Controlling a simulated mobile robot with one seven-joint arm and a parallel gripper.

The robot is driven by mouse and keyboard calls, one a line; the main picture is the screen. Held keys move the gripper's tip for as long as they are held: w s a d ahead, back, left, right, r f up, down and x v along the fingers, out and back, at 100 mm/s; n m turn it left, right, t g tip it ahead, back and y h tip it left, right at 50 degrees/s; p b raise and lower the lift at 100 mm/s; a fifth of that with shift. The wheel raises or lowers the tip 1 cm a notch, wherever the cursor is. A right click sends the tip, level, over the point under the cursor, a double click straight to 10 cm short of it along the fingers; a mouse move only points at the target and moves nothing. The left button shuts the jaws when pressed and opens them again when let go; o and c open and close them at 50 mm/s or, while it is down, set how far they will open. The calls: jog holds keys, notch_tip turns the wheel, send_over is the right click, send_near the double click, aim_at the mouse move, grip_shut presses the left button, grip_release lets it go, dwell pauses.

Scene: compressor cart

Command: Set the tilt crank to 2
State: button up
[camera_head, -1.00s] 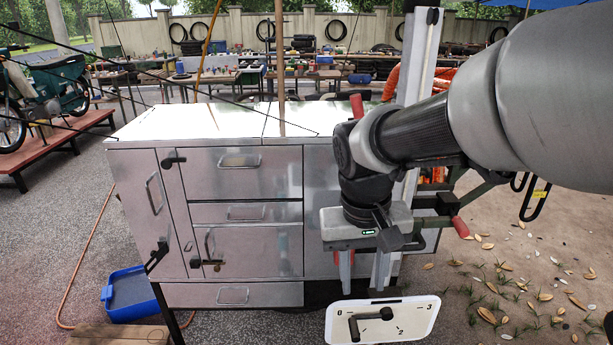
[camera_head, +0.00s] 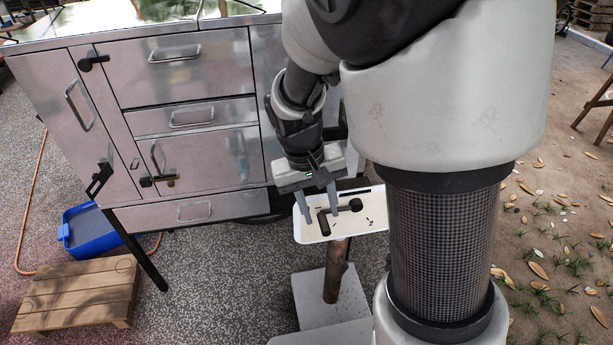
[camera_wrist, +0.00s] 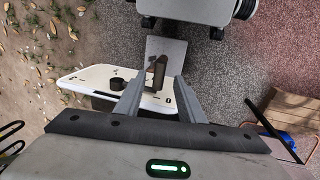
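The tilt crank (camera_head: 354,205) is a black bent lever with a round knob. It sits on a tilted white panel (camera_head: 376,211) marked with numbers, and the 2 shows below right of the knob. My gripper (camera_head: 319,212) is open over the left part of the panel, its fingers pointing down beside the knob. In the wrist view the knob (camera_wrist: 117,84) lies left of both fingers, and the panel (camera_wrist: 88,76) is partly hidden by them. I cannot tell whether a finger touches the crank, nor exactly which number it points at.
The panel stands on a rusty post (camera_head: 336,272) with a grey base plate (camera_head: 322,300). The metal cabinet (camera_head: 190,80) with drawers is close behind my gripper. A wooden step (camera_head: 78,292) and a blue bin (camera_head: 90,230) are at left. Leaf-strewn ground lies at right.

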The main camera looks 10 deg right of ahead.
aim_at(324, 225)
jog(key=shift+d+f+b, duration=0.25)
jog(key=shift+f, duration=0.85)
jog(key=shift+d+f+b, duration=0.25)
jog(key=shift+f, duration=0.85)
jog(key=shift+c, duration=0.2)
grip_shut()
